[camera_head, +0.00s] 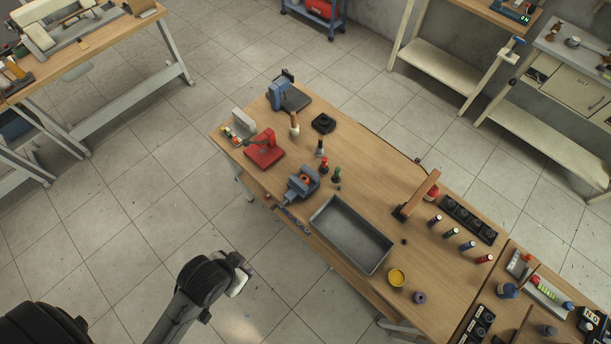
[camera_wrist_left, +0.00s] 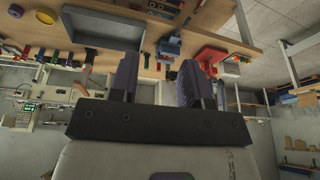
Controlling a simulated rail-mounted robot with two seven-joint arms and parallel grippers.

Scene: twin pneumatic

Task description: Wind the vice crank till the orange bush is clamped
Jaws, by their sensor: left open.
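The blue vice (camera_head: 302,184) stands near the front edge of the wooden workbench, left of the grey tray. A small orange bush (camera_head: 306,180) shows at its jaws; whether the jaws touch it is too small to tell. A thin crank (camera_head: 288,214) juts from the vice toward the bench's front edge. My left gripper (camera_head: 240,276) is off the bench, over the floor in front of it, apart from the crank. In the left wrist view my gripper (camera_wrist_left: 160,80) has its two dark fingers apart and empty, with the vice (camera_wrist_left: 168,46) beyond them. My right gripper is not in view.
A red press (camera_head: 264,150) stands left of the vice. A grey tray (camera_head: 351,234) lies to its right. The floor (camera_head: 150,240) before the bench is clear.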

